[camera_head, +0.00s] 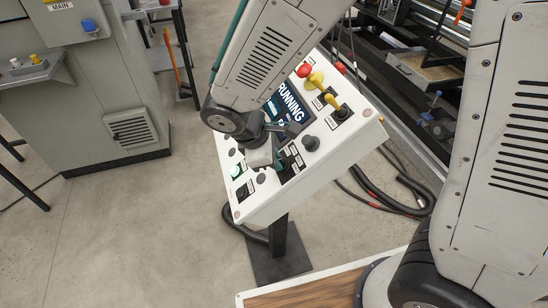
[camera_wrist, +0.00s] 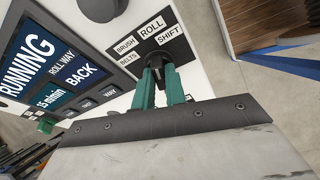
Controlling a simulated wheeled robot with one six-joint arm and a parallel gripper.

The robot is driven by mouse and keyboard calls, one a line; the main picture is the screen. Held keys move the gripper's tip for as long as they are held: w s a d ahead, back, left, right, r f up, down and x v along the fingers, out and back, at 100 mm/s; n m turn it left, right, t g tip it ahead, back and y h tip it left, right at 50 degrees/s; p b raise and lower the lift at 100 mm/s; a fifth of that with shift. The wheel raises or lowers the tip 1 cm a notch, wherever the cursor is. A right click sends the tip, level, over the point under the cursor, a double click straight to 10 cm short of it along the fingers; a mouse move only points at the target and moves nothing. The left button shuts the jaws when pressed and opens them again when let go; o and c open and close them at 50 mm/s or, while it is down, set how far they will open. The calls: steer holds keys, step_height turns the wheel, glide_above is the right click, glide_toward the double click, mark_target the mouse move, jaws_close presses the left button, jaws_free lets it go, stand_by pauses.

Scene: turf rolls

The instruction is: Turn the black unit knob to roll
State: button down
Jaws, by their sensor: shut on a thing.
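The black unit knob (camera_wrist: 178,48) is on the white slanted control panel (camera_head: 318,170). In the wrist view, the labels BRUSH, ROLL, SHIFT and one more that looks like BELTS stand around its far side. My gripper (camera_wrist: 166,78) has green fingers closed around the knob, hiding its near part. Which label the knob points to cannot be told. In the head view, my gripper (camera_head: 280,163) is low on the panel and mostly hides the knob. The screen (camera_wrist: 55,68) reads RUNNING, ROLL WAY BACK and 15 m/min.
A round black knob (camera_head: 311,143), a red mushroom button (camera_head: 303,71), a yellow lever (camera_head: 316,79) and a lit green button (camera_head: 237,172) share the panel. A grey cabinet (camera_head: 110,90) stands at left. Black cables (camera_head: 385,200) lie on the floor at right.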

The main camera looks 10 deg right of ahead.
steer(key=shift+s+d+f, duration=0.1)
steer(key=shift+s, duration=0.05)
steer(key=c, duration=1.4)
jaws_free()
steer(key=shift+c, duration=0.2)
steer(key=w+v, duration=0.1)
steer(key=v, duration=0.7)
steer(key=shift+s, duration=0.35)
steer(key=s+d+r+m+y, duration=0.2)
steer(key=s+d+r+m, duration=0.3)
steer(key=s+d+m, duration=0.2)
steer(key=s+d+r+m+y, duration=0.3)
steer(key=s+d+r+m, duration=0.3)
steer(key=d, duration=0.5)
steer(key=shift+s+m, duration=1.1)
steer(key=shift+s, duration=0.15)
